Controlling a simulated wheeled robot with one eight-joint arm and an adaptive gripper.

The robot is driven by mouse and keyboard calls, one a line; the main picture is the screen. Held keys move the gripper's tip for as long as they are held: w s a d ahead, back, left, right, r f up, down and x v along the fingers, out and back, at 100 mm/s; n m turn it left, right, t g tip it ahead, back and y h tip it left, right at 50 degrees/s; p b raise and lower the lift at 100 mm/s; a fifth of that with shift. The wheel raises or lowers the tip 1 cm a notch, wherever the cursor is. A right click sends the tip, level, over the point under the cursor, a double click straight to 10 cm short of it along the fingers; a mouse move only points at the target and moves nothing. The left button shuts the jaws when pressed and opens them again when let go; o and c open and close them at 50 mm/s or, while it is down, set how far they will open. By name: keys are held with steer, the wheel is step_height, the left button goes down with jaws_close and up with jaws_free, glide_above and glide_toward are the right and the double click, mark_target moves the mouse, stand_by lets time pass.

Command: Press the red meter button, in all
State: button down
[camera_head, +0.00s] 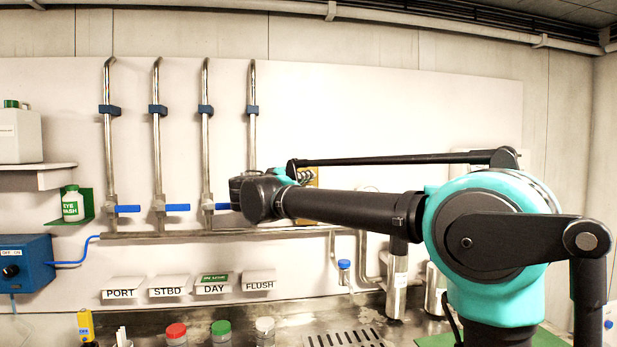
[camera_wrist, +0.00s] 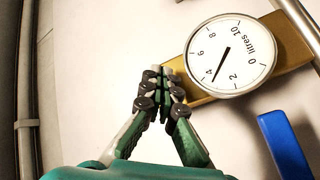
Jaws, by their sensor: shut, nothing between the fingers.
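The round white litres meter (camera_wrist: 231,55) sits on a brass-coloured plate (camera_wrist: 193,88) in the upper right of the wrist view. Its needle points between 2 and 4. In the head view, a bit of the brass-coloured plate (camera_head: 312,176) shows behind my arm, and the dial is hidden. My gripper (camera_wrist: 163,76) is shut and empty, its fingertips at the plate's left end, beside the dial. I cannot tell whether they touch the plate. No red button shows; the fingertips cover part of the plate's end.
A blue valve handle (camera_wrist: 284,144) is right of my gripper in the wrist view. The head view shows several steel pipes with blue handles (camera_head: 178,207) on the wall. Labels (camera_head: 213,289) are below them. Red-capped (camera_head: 176,332) and green-capped (camera_head: 221,329) jars stand on the counter.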

steer(key=shift+w, duration=0.25)
steer(key=shift+s, duration=0.15)
stand_by(0.4)
steer(key=shift+s+d, duration=0.15)
steer(key=shift+s, duration=0.55)
steer(key=s, duration=0.1)
steer(key=s+d, duration=0.1)
steer(key=s, duration=0.2)
steer(key=shift+s+d, duration=0.25)
steer(key=shift+s, duration=0.15)
stand_by(0.5)
